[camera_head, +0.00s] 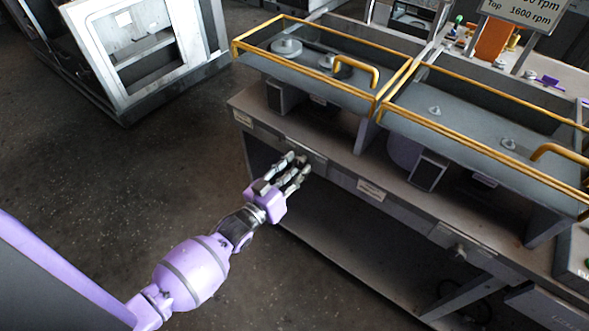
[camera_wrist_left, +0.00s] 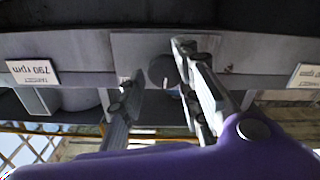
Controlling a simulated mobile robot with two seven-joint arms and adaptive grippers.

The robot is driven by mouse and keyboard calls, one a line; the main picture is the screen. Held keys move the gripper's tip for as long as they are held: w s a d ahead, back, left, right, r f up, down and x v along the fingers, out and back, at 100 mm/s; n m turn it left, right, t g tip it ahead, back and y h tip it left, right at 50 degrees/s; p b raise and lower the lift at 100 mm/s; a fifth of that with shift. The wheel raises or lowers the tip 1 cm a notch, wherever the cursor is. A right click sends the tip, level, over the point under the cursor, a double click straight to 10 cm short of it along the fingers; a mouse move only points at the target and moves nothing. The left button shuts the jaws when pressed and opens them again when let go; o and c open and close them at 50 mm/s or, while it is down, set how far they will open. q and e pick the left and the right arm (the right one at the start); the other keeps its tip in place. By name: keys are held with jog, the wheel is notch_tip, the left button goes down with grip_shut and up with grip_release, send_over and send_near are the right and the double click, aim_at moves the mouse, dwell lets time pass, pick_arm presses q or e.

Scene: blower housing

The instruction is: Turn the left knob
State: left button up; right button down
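The left knob (camera_wrist_left: 163,71) is a dark round knob with a light pointer mark on a grey panel plate, seen in the left wrist view. In the head view the fingers hide it. My left gripper (camera_head: 293,165) reaches the bench's front panel from the lower left. Its fingers (camera_wrist_left: 156,68) are apart in the wrist view, with the knob appearing between the fingertips. I cannot tell whether any finger touches it. The right knob (camera_head: 458,251) sits farther right on the same front panel. My right gripper is not in view.
The workbench (camera_head: 400,185) carries two grey trays with yellow frames (camera_head: 375,107) and yellow handles above the panel. A white cabinet (camera_head: 140,45) stands at back left. The floor left of the bench is clear.

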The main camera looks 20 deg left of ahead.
pick_arm(q)
jog(key=shift+o, duration=0.7)
jog(key=shift+s+d, duration=0.1)
jog(key=shift+d, duration=0.1)
jog(key=shift+a, duration=0.1)
jog(key=v, duration=1.2)
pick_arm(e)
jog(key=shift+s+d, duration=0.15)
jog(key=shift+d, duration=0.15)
pick_arm(q)
jog(key=s+f+g+y, duration=0.2)
jog(key=s+f, duration=0.2)
jog(key=s, duration=0.4)
jog(key=s+f+g+y+p, duration=0.1)
jog(key=s+f+g+y, duration=0.1)
jog(key=s, duration=0.6)
jog(key=s+f+n+g+y+p, duration=0.1)
jog(key=s+f+g, duration=0.3)
jog(key=s+f, duration=0.3)
jog(key=shift+s+y, duration=0.4)
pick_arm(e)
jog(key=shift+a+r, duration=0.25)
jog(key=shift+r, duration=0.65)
